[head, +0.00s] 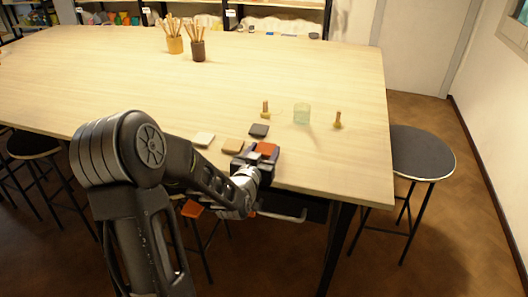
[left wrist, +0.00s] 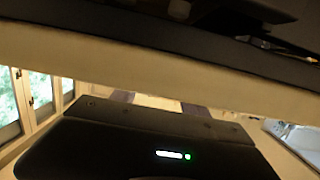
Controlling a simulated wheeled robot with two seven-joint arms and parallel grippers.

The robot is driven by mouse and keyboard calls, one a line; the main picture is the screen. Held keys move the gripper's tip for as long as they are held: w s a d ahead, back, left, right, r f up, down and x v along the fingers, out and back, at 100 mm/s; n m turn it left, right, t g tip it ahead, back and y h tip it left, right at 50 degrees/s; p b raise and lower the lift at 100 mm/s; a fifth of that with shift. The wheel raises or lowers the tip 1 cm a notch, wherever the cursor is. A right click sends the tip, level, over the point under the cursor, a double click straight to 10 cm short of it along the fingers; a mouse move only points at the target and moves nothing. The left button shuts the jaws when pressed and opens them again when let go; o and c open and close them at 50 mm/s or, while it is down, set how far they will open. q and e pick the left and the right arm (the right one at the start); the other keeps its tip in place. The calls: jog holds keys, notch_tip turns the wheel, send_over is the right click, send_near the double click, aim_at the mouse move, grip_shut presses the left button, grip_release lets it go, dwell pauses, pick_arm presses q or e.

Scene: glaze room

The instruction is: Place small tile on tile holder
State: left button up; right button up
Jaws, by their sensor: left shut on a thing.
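My left gripper (head: 259,153) is at the table's front edge, shut on a small orange-red tile (head: 267,148). The tile shows between the dark fingers; whether it touches the table I cannot tell. Beside it to the left lie a tan tile (head: 232,145) and a white tile (head: 203,139); a dark grey tile (head: 259,130) lies just behind. I cannot make out which thing is the tile holder. The left wrist view does not show the held tile clearly. My right gripper is not in view.
Two small wooden tools (head: 265,110) (head: 338,121) stand on either side of a pale green glass (head: 302,115) behind the tiles. Two pots of brushes (head: 175,44) (head: 198,51) stand far back. A stool (head: 422,152) is at the right. Much of the tabletop (head: 110,75) is clear.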

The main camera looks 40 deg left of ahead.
pick_arm(q)
jog(key=shift+f, duration=0.2)
jog(key=o, duration=1.4)
